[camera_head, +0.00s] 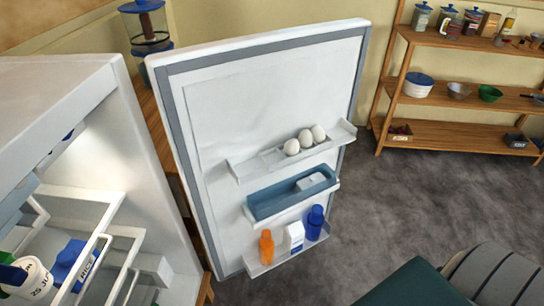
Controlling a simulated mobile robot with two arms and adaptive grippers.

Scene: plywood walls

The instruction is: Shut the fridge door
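The white fridge (60,90) stands at the left, its lit inside facing right and partly in view. Its door (270,110) is wide open, with the inner face toward me and a clear gap at its far edge. The door bears a top shelf with several eggs (305,140), a blue bin (290,195), and a low shelf with an orange bottle (266,245), a white carton (293,238) and a blue bottle (314,222). Neither of my grippers is in view.
A wooden shelf rack (460,132) with jars and bowls stands at the back right. A dark teal thing (415,285) and a grey ribbed thing (495,275) fill the lower right corner. Grey floor (400,200) right of the door is clear.

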